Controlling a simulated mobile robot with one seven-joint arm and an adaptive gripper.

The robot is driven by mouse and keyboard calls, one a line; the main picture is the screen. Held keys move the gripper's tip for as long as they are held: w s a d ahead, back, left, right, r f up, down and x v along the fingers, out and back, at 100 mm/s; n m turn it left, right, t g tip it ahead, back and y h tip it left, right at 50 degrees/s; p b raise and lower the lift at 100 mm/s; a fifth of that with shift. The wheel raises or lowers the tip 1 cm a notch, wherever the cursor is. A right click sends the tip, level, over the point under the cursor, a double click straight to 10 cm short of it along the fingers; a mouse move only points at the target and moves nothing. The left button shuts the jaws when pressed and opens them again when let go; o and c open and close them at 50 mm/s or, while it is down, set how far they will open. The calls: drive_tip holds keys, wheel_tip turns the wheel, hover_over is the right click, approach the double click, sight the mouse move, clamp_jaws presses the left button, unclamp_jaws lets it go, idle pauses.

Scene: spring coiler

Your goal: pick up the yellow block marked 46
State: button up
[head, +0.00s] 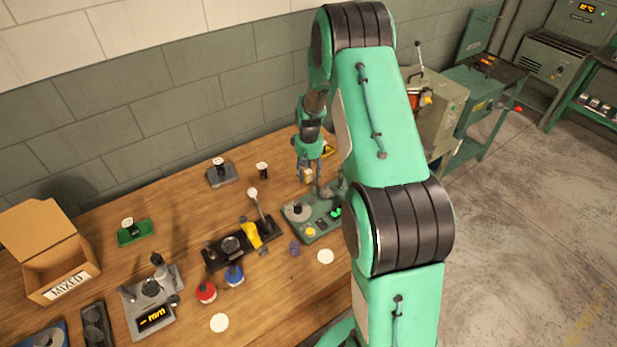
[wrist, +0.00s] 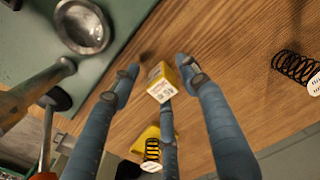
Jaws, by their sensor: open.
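The yellow block (wrist: 160,78) shows in the wrist view between the fingertips of my gripper (wrist: 158,70). A white label with dark print covers its near face; I cannot read the number. The blue fingers are spread around the block, one at its left, one at its right and one below it in the picture. Gaps show at left and right; I cannot tell whether the lower finger touches it. In the head view my gripper (head: 308,170) points down at the back of the wooden table, and the block (head: 307,175) is a small light spot between its fingers, partly hidden.
A green machine plate (head: 318,228) with a metal cup (wrist: 82,27) lies close beside my gripper. A black spring (wrist: 293,66) with a white tag stands on the other side. A yellow stand (wrist: 147,133) holding another spring is nearby. An open cardboard box (head: 45,250) sits far left.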

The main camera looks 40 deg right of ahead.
sight(309, 172)
idle(0.3)
drive_tip(key=c, duration=1.1)
drive_tip(key=shift+r+p, duration=0.55)
drive_tip(key=shift+r, duration=4.5)
